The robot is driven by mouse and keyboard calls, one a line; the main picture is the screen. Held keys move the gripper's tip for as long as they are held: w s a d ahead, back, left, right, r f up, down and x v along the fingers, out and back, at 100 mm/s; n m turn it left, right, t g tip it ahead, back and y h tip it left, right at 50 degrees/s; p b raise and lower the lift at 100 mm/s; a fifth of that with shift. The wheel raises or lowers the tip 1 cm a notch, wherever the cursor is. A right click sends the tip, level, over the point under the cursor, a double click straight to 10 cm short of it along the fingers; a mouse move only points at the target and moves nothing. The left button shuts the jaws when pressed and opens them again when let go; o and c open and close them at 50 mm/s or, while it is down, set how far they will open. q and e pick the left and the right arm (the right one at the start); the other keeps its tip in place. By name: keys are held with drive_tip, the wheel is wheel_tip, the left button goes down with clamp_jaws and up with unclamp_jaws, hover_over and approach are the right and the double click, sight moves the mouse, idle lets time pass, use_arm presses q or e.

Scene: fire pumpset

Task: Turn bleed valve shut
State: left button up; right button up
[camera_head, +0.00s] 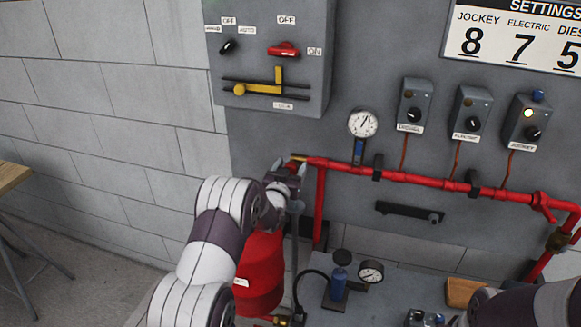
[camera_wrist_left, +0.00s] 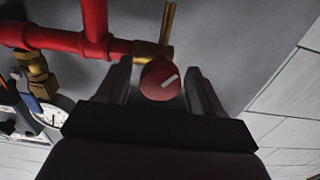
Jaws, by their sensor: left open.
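In the left wrist view the open fingers (camera_wrist_left: 162,80) lie on either side of the knob, with gaps visible. I cannot tell how deep the knob sits between them. My right gripper does not show clearly.
The red pipe (camera_head: 430,180) runs right along the grey panel, below a gauge (camera_head: 363,123) and several switch boxes. A grey control box (camera_head: 268,100) is above my left gripper. A red tank (camera_head: 260,275) stands below it. My right arm (camera_head: 530,305) is at lower right.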

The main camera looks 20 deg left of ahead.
use_arm(q)
drive_tip(key=c, duration=1)
drive_tip(key=shift+f+m+b, duration=0.1)
drive_tip(key=shift+m+b, duration=0.2)
drive_tip(key=shift+b, duration=0.4)
drive_tip(key=m+b, duration=0.3)
drive_tip(key=b, duration=0.2)
drive_tip(key=m+b, duration=0.4)
drive_tip(key=b, duration=0.1)
drive_tip(key=m+b, duration=0.4)
drive_tip(key=b, duration=0.1)
drive_tip(key=shift+d+f, duration=0.2)
drive_tip(key=shift+f, duration=0.05)
drive_tip(key=m+b, duration=1.1)
drive_tip(key=b, duration=0.3)
drive_tip(key=shift+f, duration=0.15)
drive_tip(key=m+b, duration=0.2)
drive_tip(key=shift+m, duration=0.3)
drive_tip(key=shift+m+b, duration=0.6)
drive_tip(key=shift+m, duration=1.1)
